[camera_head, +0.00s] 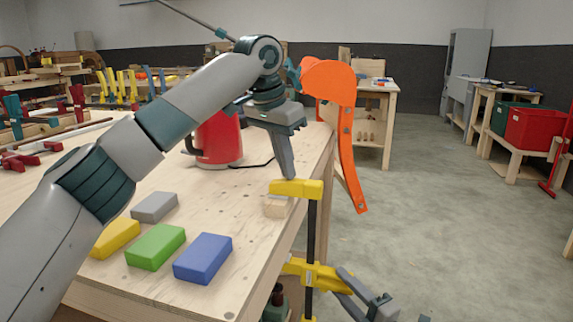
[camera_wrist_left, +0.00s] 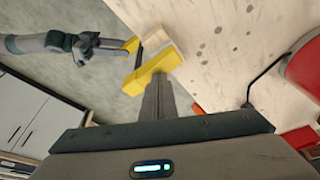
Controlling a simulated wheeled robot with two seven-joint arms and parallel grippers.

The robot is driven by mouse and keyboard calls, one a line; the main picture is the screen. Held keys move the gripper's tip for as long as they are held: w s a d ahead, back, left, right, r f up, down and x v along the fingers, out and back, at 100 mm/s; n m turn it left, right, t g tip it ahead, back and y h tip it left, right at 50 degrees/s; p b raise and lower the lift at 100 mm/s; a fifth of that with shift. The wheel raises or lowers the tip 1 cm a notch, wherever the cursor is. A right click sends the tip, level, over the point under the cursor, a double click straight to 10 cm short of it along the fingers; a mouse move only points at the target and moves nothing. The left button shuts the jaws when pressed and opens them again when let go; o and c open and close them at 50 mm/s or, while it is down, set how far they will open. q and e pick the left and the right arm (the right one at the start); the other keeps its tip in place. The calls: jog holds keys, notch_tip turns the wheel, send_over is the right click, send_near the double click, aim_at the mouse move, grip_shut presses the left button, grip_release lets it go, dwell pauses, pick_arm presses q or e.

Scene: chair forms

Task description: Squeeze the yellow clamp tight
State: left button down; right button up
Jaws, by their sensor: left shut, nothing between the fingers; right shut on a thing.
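The yellow clamp stands upright at the table's right edge. Its upper jaw (camera_head: 297,188) lies over a small wooden block (camera_head: 276,207) on the tabletop, and a black bar runs down to its lower jaw (camera_head: 312,272) beside the edge. My left gripper (camera_head: 288,176) is shut and empty, its tips at the top of the upper jaw. In the left wrist view its fingers (camera_wrist_left: 157,90) point at the yellow upper jaw (camera_wrist_left: 153,71); contact is unclear. My right gripper (camera_head: 338,281) is shut on the clamp's lower part, below the tabletop; the exact grip is partly hidden.
Blue (camera_head: 203,259), green (camera_head: 156,247), yellow (camera_head: 115,238) and grey (camera_head: 155,207) blocks lie on the plywood table (camera_head: 240,285). A red kettle-like container (camera_head: 219,140) stands behind my left arm. A curved orange piece (camera_head: 345,140) hangs beyond the right edge.

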pick_arm(q)
jog(key=shift+f, duration=0.35)
pick_arm(e)
jog(key=shift+r, duration=1.4)
pick_arm(q)
jog(key=shift+s, duration=0.1)
pick_arm(e)
jog(key=o, duration=1.4)
jog(key=shift+c, duration=0.2)
jog(key=shift+r, duration=0.45)
jog(key=shift+a, duration=0.15)
jog(key=shift+w+a+f, duration=0.1)
jog(key=shift+w+a, duration=0.4)
jog(key=shift+c, duration=0.5)
